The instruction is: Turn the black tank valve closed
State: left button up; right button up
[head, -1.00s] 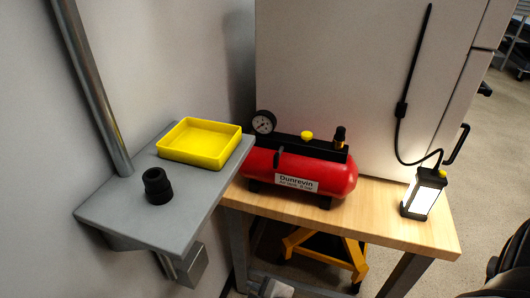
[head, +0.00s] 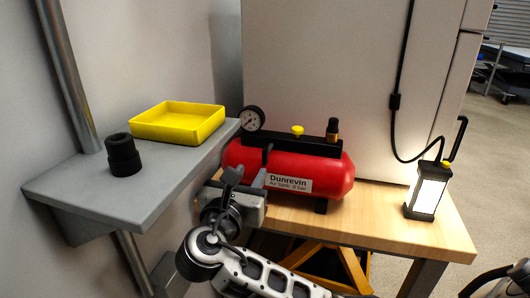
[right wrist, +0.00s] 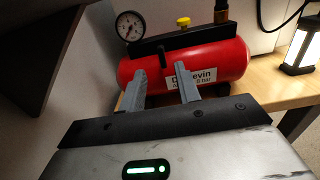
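The red air tank (head: 300,172), labelled Dunrevin, lies on the wooden bench. Its black valve lever (head: 267,153) stands upright at the front left of the tank, partly hidden by my gripper in the head view. The lever also shows in the right wrist view (right wrist: 163,54), just beyond the fingers. My right gripper (head: 247,177) is open and empty in front of the tank's left half. Its two grey fingers (right wrist: 160,74) point at the tank, one on each side of the lever's line. I cannot tell whether they touch anything. My left gripper is not in view.
A pressure gauge (head: 251,118), yellow knob (head: 297,131) and brass-black fitting (head: 333,130) are on the tank. A grey shelf (head: 75,185) at left carries a yellow tray (head: 178,123) and black socket (head: 123,155). A lit lamp (head: 427,192) stands on the bench (head: 385,220) at right.

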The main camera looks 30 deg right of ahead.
aim_at(264, 151)
jog(key=x, duration=1.1)
jog(key=shift+w+d+b, duration=0.3)
jog(key=shift+b, duration=0.05)
jog(key=shift+c, duration=0.3)
grip_shut()
